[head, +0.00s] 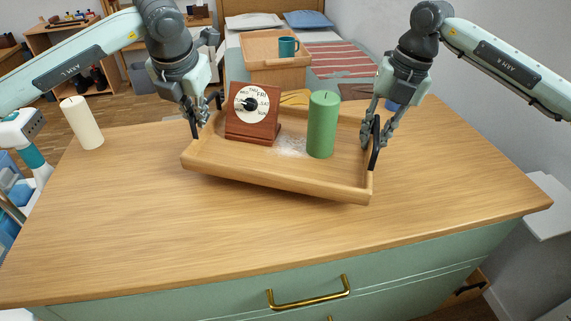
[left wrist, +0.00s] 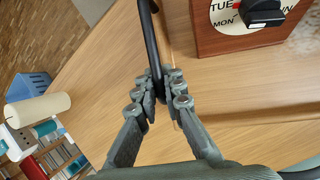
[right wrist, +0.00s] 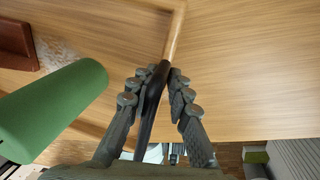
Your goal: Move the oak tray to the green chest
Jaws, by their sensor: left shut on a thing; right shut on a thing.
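The oak tray (head: 285,187) is a shallow wooden tray with dark handles at its two ends. It is over the wooden top of the green chest (head: 200,297), its right end nearer me in the head view; I cannot tell whether it touches the top. It carries a brown weekday dial (head: 252,127), a green candle (head: 322,125) and a whitish patch. My left gripper (head: 205,122) is shut on the left handle (left wrist: 152,50). My right gripper (head: 374,140) is shut on the right handle (right wrist: 152,105).
A cream candle (head: 82,123) stands at the left end of the chest top. The top's front and right are clear. A brass drawer handle (head: 308,292) juts from the front. Behind, a wooden box (head: 262,75) with a teal mug (head: 288,47) stands by the bed.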

